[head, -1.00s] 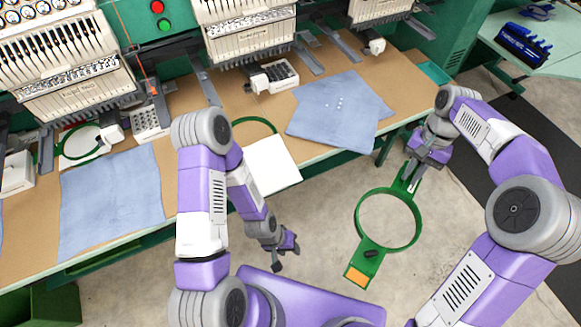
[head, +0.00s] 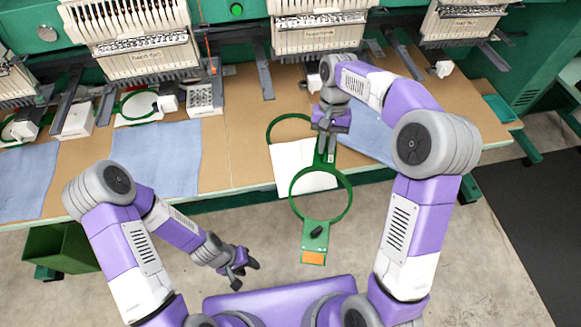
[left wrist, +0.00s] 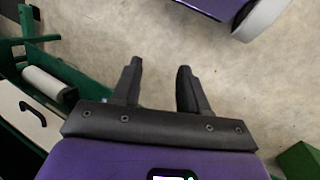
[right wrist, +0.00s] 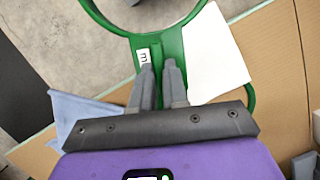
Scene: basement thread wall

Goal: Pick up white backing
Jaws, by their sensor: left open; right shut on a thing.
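The white backing (head: 290,160) lies flat on the table near its front edge, beside a green ring; it also shows in the right wrist view (right wrist: 215,55). My right gripper (head: 328,136) is shut on the handle of a green hoop frame (head: 351,198), which it holds partly over the backing and past the table's front edge. The hoop's far tab has an orange patch. The hoop and arm hide part of the backing. My left gripper (head: 240,268) is open and empty, low in front of the table; its fingers show apart in the left wrist view (left wrist: 158,88).
A second green hoop (head: 270,128) lies on the table partly under the backing. Blue fabric (head: 372,148) lies to the right, partly behind my right arm, and more blue cloth (head: 160,160) lies left. Embroidery machines (head: 135,45) line the back. A green bin (head: 62,245) stands below left.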

